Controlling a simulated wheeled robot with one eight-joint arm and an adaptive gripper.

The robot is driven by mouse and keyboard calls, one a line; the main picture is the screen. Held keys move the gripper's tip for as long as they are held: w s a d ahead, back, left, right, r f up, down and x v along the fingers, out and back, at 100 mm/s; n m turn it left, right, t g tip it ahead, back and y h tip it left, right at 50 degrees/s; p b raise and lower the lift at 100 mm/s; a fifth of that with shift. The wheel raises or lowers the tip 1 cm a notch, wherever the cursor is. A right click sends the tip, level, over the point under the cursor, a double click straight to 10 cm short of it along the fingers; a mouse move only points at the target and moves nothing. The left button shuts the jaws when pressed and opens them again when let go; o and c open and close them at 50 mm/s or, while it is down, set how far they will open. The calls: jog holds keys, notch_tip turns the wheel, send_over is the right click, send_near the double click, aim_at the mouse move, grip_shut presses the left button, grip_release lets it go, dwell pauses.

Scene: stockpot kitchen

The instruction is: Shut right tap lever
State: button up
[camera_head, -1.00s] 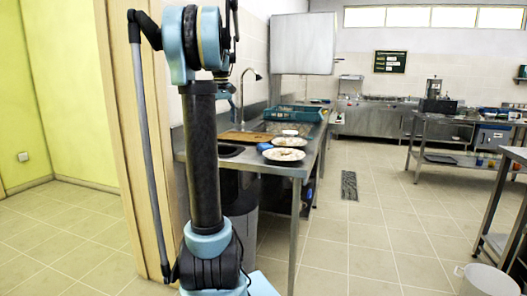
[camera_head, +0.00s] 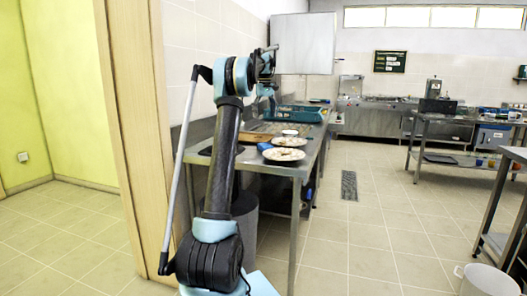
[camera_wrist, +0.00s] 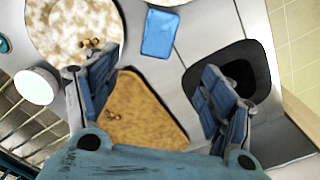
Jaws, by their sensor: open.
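I cannot make out the right tap lever or the tap in either current view. In the head view my arm covers the wall side of the counter where a curved spout showed earlier. My gripper (camera_wrist: 157,88) is open and empty in the wrist view, pointing down over the counter (camera_head: 306,162). Its two blue-padded fingers are wide apart. Between them lies a brown board (camera_wrist: 141,112), with a dark sink opening (camera_wrist: 258,66) partly behind the right finger. In the head view the gripper's end is small and its jaws are unclear.
Two food-covered plates (camera_head: 285,142) (camera_head: 284,155), a small white bowl (camera_head: 290,132), a blue cloth or sponge (camera_wrist: 159,33) and a teal rack (camera_head: 298,113) are on the counter. A wooden door frame (camera_head: 137,120) stands left of my arm.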

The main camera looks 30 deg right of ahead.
send_over(265, 145)
jog(key=f, duration=1.1)
jog(key=shift+w+f, duration=0.4)
jog(key=shift+s+d+f, duration=0.1)
jog(key=shift+f, duration=1.2)
jog(key=shift+s+f, duration=0.1)
jog(key=shift+f, duration=1.2)
jog(key=c, duration=1.2)
